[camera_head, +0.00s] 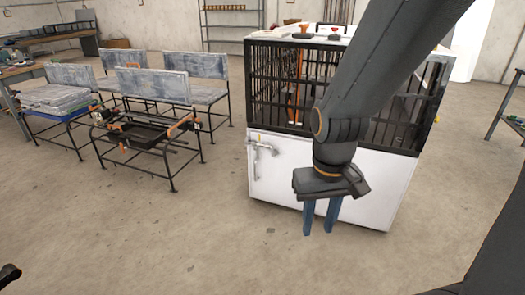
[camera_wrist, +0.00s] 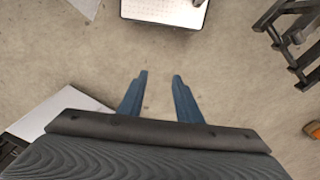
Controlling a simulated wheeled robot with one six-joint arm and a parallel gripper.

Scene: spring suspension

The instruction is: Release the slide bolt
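A grey metal fitting that looks like the slide bolt (camera_head: 262,148) is mounted on the upper left of the white lower panel (camera_head: 290,175) of a cage-like cabinet. A short bar hangs down from its left end. It is too small to tell how far the bolt is slid. My gripper (camera_head: 321,222) points down in front of the cabinet, right of the fitting and lower in the picture. In the wrist view my gripper (camera_wrist: 157,80) shows two blue fingers apart, with only bare floor between them. I cannot identify the bolt in the wrist view.
The cabinet's upper part has dark bars (camera_head: 268,85), partly hidden by my arm. A black metal frame with orange parts (camera_head: 150,130) and several worn benches (camera_head: 152,85) stand at left. The concrete floor (camera_head: 180,240) in front is clear.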

